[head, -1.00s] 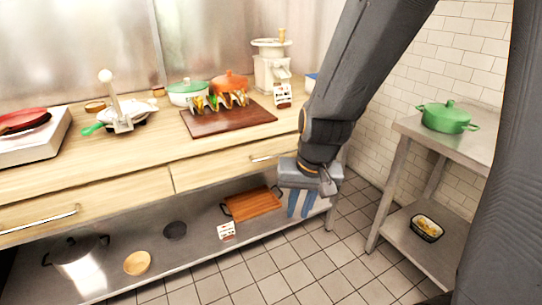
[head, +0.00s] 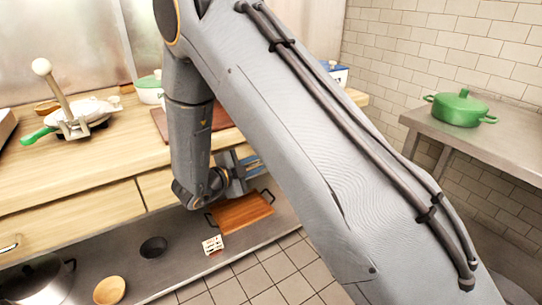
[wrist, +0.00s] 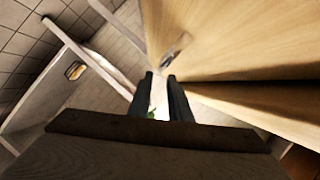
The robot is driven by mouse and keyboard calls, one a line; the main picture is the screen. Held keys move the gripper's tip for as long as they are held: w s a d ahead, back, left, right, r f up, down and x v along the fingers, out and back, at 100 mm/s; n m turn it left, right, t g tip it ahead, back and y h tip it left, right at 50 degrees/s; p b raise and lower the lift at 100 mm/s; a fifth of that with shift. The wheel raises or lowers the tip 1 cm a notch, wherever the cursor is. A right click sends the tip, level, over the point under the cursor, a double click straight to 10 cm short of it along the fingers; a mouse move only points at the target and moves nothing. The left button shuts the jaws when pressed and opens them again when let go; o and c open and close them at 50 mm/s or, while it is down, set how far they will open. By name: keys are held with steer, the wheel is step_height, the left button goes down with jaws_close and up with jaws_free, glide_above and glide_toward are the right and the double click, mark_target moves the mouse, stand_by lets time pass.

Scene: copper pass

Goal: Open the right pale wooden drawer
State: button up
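The right pale wooden drawer (head: 156,188) is under the counter, right of a thin seam. Its front looks flush in the head view, though my arm covers most of it. In the wrist view the pale wooden front (wrist: 235,40) fills the upper right, and its metal handle (wrist: 176,48) lies just beyond my fingertips. My gripper (head: 253,163) is beside the drawer front at handle height, partly hidden by my arm. In the wrist view my gripper (wrist: 160,76) has its two fingers apart with a bright gap between them. I cannot tell whether they touch the handle.
Below is a metal shelf (head: 190,262) with a brown wooden tray (head: 240,213), a dark bowl (head: 153,247) and a wooden bowl (head: 109,290). A steel table (head: 480,140) with a green pot (head: 461,108) stands right. Tiled floor (head: 280,285) lies between.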

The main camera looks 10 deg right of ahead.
steer(key=x, duration=0.7)
steer(key=shift+w+d+p, duration=0.15)
steer(key=shift+d+p, duration=0.15)
steer(key=shift+d, duration=0.1)
steer(key=shift+c, duration=0.3)
jaws_close()
